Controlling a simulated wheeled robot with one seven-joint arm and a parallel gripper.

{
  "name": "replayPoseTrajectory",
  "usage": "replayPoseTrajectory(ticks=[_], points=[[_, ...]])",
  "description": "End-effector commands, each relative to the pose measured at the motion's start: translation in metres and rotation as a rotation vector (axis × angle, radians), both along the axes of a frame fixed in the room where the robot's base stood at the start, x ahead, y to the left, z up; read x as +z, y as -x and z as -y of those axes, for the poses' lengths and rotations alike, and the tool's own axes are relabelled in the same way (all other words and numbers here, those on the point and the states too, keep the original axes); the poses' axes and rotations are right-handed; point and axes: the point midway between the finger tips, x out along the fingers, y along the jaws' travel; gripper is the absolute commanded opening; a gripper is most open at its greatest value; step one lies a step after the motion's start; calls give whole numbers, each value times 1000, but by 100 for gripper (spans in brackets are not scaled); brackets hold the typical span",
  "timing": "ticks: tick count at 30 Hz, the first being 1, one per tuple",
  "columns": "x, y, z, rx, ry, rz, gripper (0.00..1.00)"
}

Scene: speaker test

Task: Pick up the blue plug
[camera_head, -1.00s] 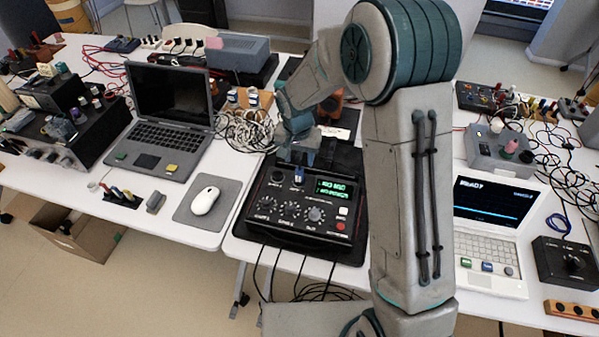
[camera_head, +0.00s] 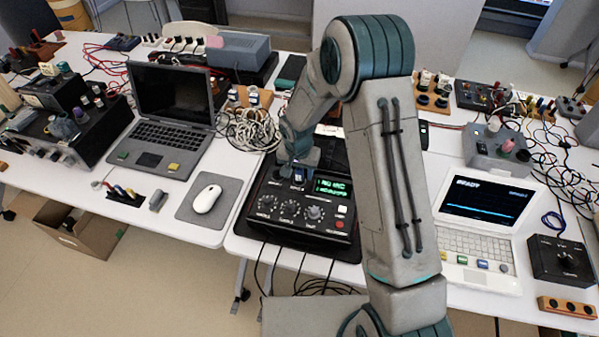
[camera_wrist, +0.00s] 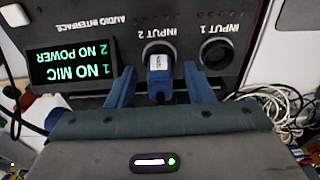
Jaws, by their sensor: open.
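The blue plug (camera_wrist: 158,78) sits in the socket labelled INPUT 2 on the black audio interface (camera_wrist: 85,15). In the wrist view it lies between the two blue fingers of my gripper (camera_wrist: 160,85), which are open with a gap visible on both sides. In the head view my gripper (camera_head: 298,163) is low over the back left of the audio interface (camera_head: 270,208), and the plug (camera_head: 299,174) shows only as a small blue patch below it. The INPUT 1 socket (camera_wrist: 217,54) beside the plug is empty.
The display (camera_wrist: 70,63) reads "1 NO MIC, 2 NO POWER". White cables (camera_wrist: 287,108) are bundled beside the interface. A laptop (camera_head: 170,110) and a mouse (camera_head: 206,199) are to its left. A white laptop (camera_head: 478,215) is to the right, past my arm.

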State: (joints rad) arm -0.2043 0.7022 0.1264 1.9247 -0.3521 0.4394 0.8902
Motion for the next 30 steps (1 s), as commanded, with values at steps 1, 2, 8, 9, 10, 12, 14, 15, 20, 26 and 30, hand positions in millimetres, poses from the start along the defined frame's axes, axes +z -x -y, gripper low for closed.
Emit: replayPoseTrajectory(ticks=[1, 2, 8, 9, 10, 12, 14, 15, 20, 26, 30], points=[[0, 0, 0, 0, 0, 0, 47], [0, 0, 0, 0, 0, 0, 39], [0, 0, 0, 0, 0, -1, 0], [0, 0, 0, 0, 1, 0, 0], [0, 0, 0, 0, 1, -1, 0], [0, 0, 0, 0, 1, -1, 0], [0, 0, 0, 0, 1, -1, 0], [0, 0, 0, 0, 1, 0, 0], [5, 0, 0, 0, 1, 0, 0], [27, -1, 0, -1, -1, 4, 0], [48, 4, 16, -6, 0, 2, 0]])
